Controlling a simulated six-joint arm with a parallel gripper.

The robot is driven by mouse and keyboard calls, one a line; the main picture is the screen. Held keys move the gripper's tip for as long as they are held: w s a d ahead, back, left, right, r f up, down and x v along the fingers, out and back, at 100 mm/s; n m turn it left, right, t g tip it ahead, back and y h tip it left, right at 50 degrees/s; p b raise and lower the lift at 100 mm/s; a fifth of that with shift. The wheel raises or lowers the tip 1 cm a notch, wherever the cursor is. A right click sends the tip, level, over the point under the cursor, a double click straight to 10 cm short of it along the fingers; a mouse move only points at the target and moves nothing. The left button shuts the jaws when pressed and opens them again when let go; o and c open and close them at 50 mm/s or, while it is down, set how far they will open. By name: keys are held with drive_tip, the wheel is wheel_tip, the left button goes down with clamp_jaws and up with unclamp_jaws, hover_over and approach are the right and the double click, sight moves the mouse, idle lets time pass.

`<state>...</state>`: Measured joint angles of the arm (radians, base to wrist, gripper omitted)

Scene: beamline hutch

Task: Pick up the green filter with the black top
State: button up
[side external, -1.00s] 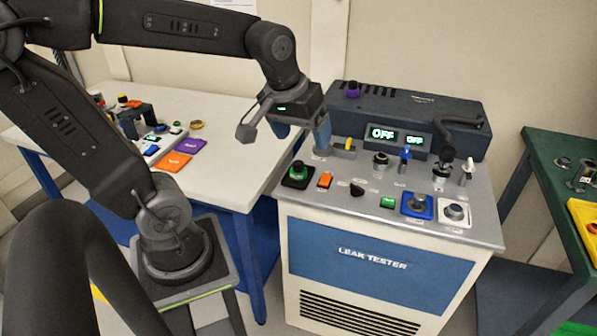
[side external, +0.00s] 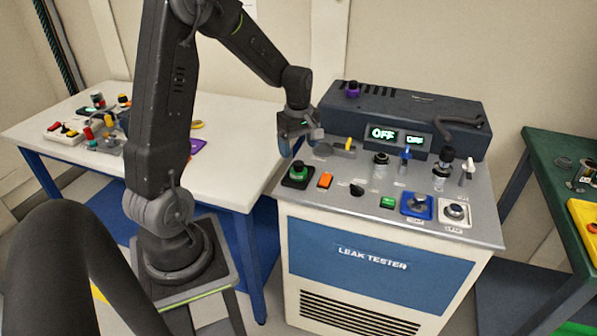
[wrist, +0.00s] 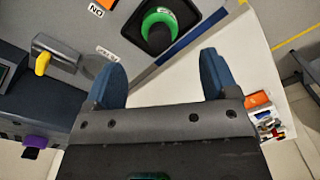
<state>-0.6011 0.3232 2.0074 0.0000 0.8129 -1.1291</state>
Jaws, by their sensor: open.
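The green filter with the black top (side external: 299,172) stands on a black square pad at the front left corner of the leak tester's top. In the wrist view the filter (wrist: 159,22) shows as a green ring with a dark centre at the top edge, ahead of my fingers. My gripper (side external: 297,146) is above the filter and apart from it. In the wrist view my gripper (wrist: 163,68) has its two blue fingers spread wide, with nothing between them.
The grey leak tester top (side external: 335,206) holds an orange switch (side external: 325,180), a yellow-handled valve (side external: 348,145) and several knobs and fittings. A dark housing (side external: 460,116) stands along its back. A white table (side external: 230,178) with coloured parts is on the left, a green table (side external: 545,150) on the right.

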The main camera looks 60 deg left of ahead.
sight(299, 163)
wheel_tip(299, 163, down, 8)
drive_tip(key=shift+r, duration=0.2)
idle(0.3)
drive_tip(key=c, duration=1)
